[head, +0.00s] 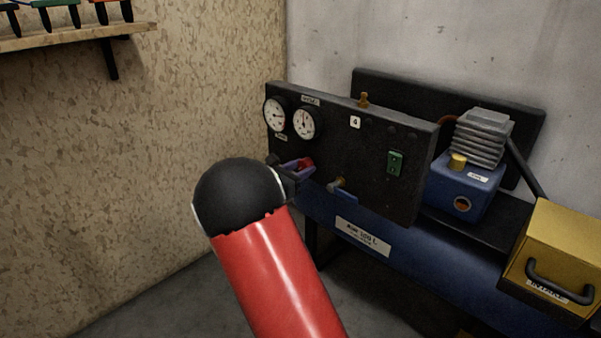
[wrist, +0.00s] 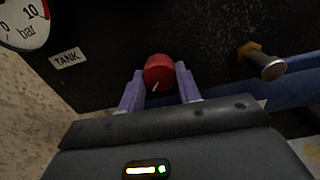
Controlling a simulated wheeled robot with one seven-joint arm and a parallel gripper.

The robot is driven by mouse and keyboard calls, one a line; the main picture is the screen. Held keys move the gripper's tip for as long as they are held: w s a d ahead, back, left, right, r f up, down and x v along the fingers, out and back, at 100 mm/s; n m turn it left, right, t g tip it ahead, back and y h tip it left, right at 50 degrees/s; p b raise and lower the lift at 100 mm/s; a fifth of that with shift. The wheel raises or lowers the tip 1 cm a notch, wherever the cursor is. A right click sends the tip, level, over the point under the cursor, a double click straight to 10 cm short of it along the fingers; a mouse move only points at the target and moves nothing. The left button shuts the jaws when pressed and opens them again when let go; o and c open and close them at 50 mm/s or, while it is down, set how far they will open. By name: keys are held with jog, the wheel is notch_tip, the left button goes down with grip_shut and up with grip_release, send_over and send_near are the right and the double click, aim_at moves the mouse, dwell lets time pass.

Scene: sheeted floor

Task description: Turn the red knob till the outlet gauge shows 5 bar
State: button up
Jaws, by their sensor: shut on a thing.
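The red knob (head: 307,164) is on the front of a black panel (head: 350,165), below two white dial gauges. In the wrist view the knob (wrist: 158,71) sits between the two purple fingers of my gripper (wrist: 159,78), which is shut on it. A white mark on the knob points down and slightly left. The right gauge (head: 304,123) has a label above it that looks like the outlet one; its needle points about straight up, but its figures are too small to read. The left gauge (head: 274,115) shows partly in the wrist view, above a TANK label (wrist: 68,57).
A green switch (head: 395,163) is farther right. A blue tank (head: 430,255), a blue pump (head: 464,190) and a yellow box (head: 555,255) stand right. A wooden shelf (head: 75,37) is upper left.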

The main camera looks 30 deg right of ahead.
jog(key=o, duration=1)
jog(key=shift+c, duration=0.2)
jog(key=v, duration=0.8)
jog(key=shift+d, duration=0.1)
